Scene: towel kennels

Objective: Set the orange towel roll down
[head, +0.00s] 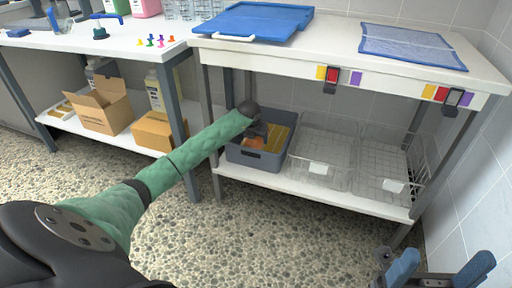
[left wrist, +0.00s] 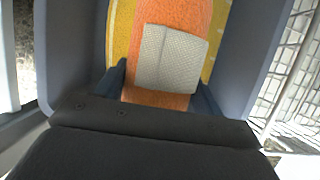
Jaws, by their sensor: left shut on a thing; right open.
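The orange towel roll (left wrist: 200,18) with a pale woven band (left wrist: 170,58) fills the middle of the left wrist view. My left gripper (left wrist: 162,92) is shut on it, one finger on each side. In the head view the left gripper (head: 254,136) reaches into the grey-blue bin (head: 262,160) on the lower shelf, and a bit of the orange roll shows below it. Yellow material (left wrist: 122,32) lies in the bin under the roll. I cannot tell whether the roll touches it. My right gripper (head: 432,272) is open and empty at the lower right of the head view.
Two wire baskets (head: 322,160) stand right of the bin on the lower shelf (head: 300,189). The white upper table (head: 330,50) with a blue tray (head: 258,20) overhangs the bin. A metal leg (head: 210,130) stands just left of it. Cardboard boxes (head: 100,105) sit further left.

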